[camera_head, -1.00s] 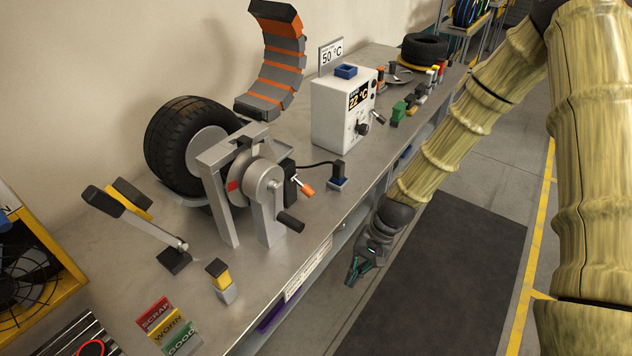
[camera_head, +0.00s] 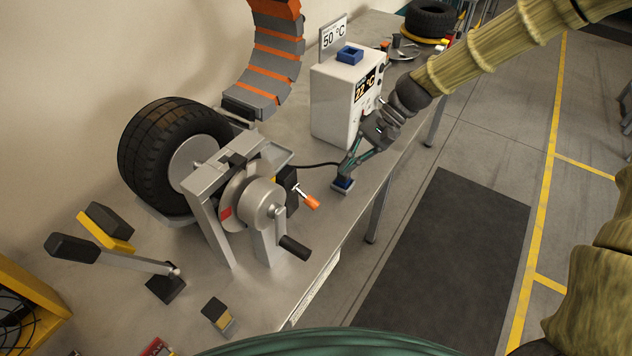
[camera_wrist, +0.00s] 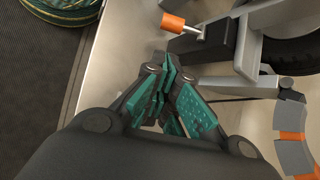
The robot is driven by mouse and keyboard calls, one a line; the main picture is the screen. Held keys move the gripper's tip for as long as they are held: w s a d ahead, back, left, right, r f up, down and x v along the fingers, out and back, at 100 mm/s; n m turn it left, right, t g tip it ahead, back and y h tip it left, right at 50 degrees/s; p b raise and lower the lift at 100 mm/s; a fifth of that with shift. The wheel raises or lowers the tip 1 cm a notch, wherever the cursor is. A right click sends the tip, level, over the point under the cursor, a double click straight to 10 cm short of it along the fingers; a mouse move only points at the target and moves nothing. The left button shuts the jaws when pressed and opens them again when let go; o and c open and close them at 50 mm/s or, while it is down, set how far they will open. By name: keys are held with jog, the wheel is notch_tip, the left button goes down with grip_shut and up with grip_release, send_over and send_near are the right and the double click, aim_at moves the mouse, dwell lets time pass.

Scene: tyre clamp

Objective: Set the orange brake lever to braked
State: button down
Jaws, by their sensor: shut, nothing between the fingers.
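The orange brake lever (camera_head: 312,202) is a short metal rod with an orange tip on a black block (camera_head: 287,186) at the right side of the tyre stand (camera_head: 205,190). It points right and slightly down in the head view. In the wrist view the orange tip (camera_wrist: 172,23) shows at the top, ahead of my fingers. My gripper (camera_head: 344,175) is shut and empty, pointing down over the bench beside the white box, to the right of the lever and apart from it. In the wrist view my teal-padded fingers (camera_wrist: 169,62) come together below the black block (camera_wrist: 214,36).
A black-handled crank (camera_head: 294,247) sticks out in front of the stand. A white temperature box (camera_head: 338,105) stands behind my gripper, with a black cable running from it. A long lever (camera_head: 110,256) is at left. The floor to the right is free.

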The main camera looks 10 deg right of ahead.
aim_at(307, 199)
jog(key=p+x, duration=0.1)
jog(key=x, duration=0.7)
jog(key=shift+s+a+r+p, duration=0.1)
jog(key=shift+s+a+p, duration=0.1)
jog(key=shift+a+p, duration=0.1)
jog(key=shift+x, duration=1.05)
